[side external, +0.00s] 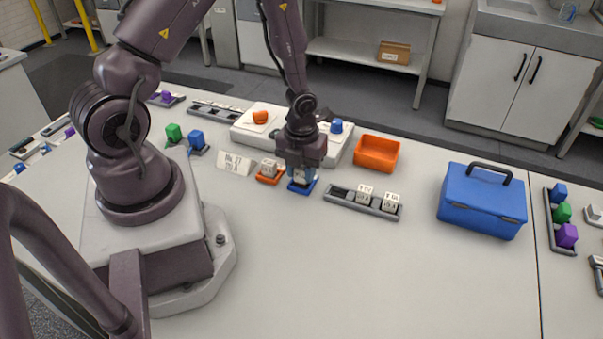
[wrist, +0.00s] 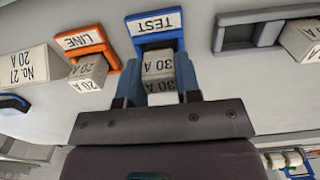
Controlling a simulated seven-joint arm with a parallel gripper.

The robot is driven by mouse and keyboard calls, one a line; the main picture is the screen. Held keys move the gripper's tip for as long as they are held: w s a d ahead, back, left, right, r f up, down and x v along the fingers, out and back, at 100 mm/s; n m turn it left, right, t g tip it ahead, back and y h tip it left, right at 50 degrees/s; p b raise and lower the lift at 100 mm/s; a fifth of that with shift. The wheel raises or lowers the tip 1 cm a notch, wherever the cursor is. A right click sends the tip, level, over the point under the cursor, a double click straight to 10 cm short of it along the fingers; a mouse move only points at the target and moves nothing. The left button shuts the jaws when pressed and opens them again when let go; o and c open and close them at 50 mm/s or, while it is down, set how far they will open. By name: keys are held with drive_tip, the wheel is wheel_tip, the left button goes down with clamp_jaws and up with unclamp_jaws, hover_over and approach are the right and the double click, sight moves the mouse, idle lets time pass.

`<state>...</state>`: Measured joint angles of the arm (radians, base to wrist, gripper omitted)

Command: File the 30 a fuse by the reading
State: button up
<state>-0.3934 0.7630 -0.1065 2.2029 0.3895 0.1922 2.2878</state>
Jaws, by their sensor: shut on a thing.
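My gripper (side external: 302,175) points down at the blue TEST holder (side external: 302,188), its fingers shut on a white 30 A fuse (wrist: 160,68). In the wrist view my gripper (wrist: 160,80) has one blue finger on each side of the fuse. The fuse is at the TEST holder (wrist: 154,22); I cannot tell whether it is seated or just above. An orange LINE holder (wrist: 84,38) beside it holds a white 20 A fuse (wrist: 88,72). A card (side external: 236,163) left of it reads No. 27, 20 A.
A grey rack (side external: 342,198) to the right holds white blocks at its right end and has empty room at its left. An orange bin (side external: 377,153) and a white cycler (side external: 280,135) stand behind. A blue toolbox (side external: 482,200) stands right. The front table is clear.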

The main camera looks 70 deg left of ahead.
sight(302, 170)
wheel_tip(302, 170, up, 8)
drive_tip(key=shift+d+r, duration=0.1)
drive_tip(key=shift+s+d, duration=0.1)
drive_tip(key=shift+d, duration=0.15)
drive_tip(key=w+a, duration=0.3)
drive_tip(key=w, duration=1.8)
drive_tip(key=shift+s+d+f, duration=0.1)
drive_tip(key=shift+s+f, duration=0.05)
drive_tip(key=shift+f, duration=4)
drive_tip(key=shift+f, duration=0.2)
drive_tip(key=o, duration=1.1)
drive_tip(key=shift+c, duration=0.2)
